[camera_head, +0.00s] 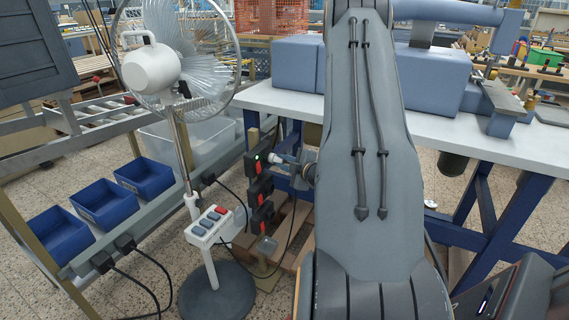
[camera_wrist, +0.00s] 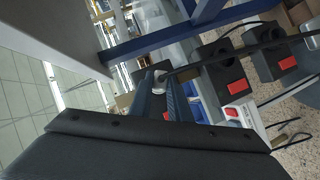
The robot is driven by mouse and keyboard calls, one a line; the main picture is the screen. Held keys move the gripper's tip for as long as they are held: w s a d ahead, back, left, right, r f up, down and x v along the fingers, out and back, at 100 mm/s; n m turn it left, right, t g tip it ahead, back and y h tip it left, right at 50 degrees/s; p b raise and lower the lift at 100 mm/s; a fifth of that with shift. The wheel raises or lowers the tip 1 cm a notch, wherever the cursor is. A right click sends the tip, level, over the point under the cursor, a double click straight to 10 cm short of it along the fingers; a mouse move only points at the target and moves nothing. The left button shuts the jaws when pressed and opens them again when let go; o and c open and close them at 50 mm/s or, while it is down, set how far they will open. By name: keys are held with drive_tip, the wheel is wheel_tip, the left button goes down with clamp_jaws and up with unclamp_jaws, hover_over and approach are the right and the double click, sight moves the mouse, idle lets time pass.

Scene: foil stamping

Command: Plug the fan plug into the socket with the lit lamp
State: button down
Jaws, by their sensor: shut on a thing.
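The fan (camera_head: 152,68) stands on the left on a pole with a round grey base. Three black sockets with red switches are stacked on a post. A small green light shows by the top socket (camera_head: 253,164); no light is clear on the lower two (camera_head: 256,190). My gripper (camera_head: 284,163) is to the right of the top socket, shut on the pale fan plug (camera_head: 273,158), which appears just apart from it. In the wrist view, the plug (camera_wrist: 159,84) sits between my gripper's fingers (camera_wrist: 162,98), and two sockets (camera_wrist: 217,72) show to the right. The plug's prongs cannot be made out.
A white-topped bench (camera_head: 275,101) with blue legs stands close behind and right. A panel with buttons (camera_head: 208,226) is on the fan's pole. Blue bins (camera_head: 144,177) and a rail with other black plugs (camera_head: 125,243) are left. Dark cables hang near the post.

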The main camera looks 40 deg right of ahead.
drive_tip(key=shift+w+a, duration=0.25)
drive_tip(key=shift+w, duration=0.35)
drive_tip(key=c, duration=1.6)
unclamp_jaws()
drive_tip(key=b+v, duration=0.1)
drive_tip(key=v, duration=0.6)
drive_tip(key=shift+s+r, duration=0.1)
drive_tip(key=shift+s, duration=0.3)
drive_tip(key=shift+a, duration=0.1)
